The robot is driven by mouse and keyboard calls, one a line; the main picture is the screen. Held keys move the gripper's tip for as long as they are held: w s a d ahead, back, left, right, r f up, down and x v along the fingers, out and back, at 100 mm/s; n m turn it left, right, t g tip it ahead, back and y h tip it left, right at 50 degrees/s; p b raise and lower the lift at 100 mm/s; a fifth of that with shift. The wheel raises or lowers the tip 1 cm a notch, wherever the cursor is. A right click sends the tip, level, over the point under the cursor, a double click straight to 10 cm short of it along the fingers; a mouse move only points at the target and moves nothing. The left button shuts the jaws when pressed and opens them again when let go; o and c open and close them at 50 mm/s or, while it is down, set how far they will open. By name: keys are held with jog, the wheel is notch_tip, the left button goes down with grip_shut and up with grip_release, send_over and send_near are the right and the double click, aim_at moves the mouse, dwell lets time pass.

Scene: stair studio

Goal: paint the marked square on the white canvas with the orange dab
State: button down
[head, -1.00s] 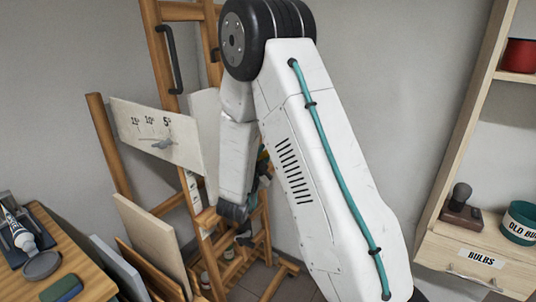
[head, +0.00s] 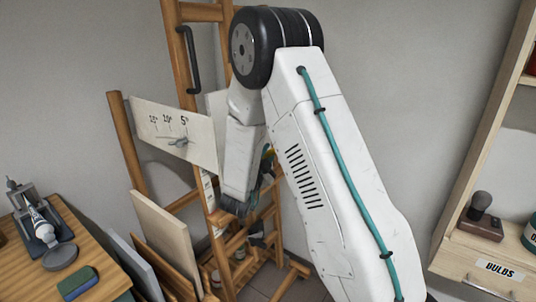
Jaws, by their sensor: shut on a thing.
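A narrow strip of a white panel (head: 217,108), likely the canvas, shows on the wooden easel (head: 188,70), just left of my upper arm. The rest of it is hidden behind my arm, and I see no marked square on it. My arm bends down in front of the easel, and its wrist end is low by the easel's ledge. My gripper's fingers and anything in them are hidden behind the arm. I cannot make out an orange dab; a small yellowish and teal patch peeks out between my arm links.
A board marked 15°, 10°, 5° (head: 172,130) juts left from the easel. Panels (head: 165,235) lean below it. A wooden table (head: 95,250) with a paint tube (head: 42,225) is at lower left. A shelf unit with a BULBS drawer (head: 497,268) stands right.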

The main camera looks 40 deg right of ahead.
jog(key=shift+w+a, duration=0.2)
jog(key=shift+w, duration=0.35)
dwell(1.2)
